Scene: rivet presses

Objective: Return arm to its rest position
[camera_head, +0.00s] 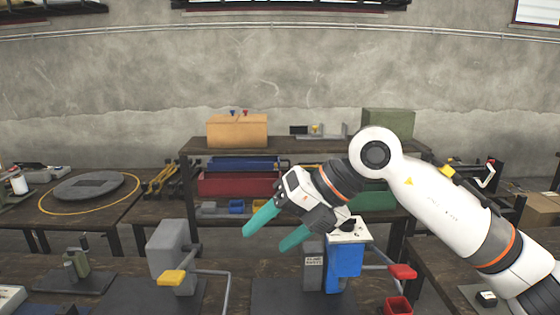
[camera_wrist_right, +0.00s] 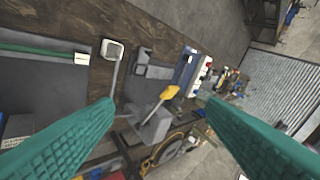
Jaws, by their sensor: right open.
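My right arm (camera_head: 440,205) reaches in from the right in the head view, bent at a white joint. Its gripper (camera_head: 272,232) has two teal fingers spread apart with nothing between them. It hangs in the air in front of the shelf, above the worktable. In the right wrist view the same open gripper (camera_wrist_right: 158,112) shows a finger on each side, with a grey press with a yellow handle visible beyond the gap. My left gripper is not in the head view.
A blue press (camera_head: 345,262) with a red handle stands below the right gripper. A grey press (camera_head: 168,248) with a yellow handle (camera_head: 172,277) stands to its left. A red bin (camera_head: 398,306) is at the front edge. A shelf holds an orange box (camera_head: 237,131) and a green box (camera_head: 388,123).

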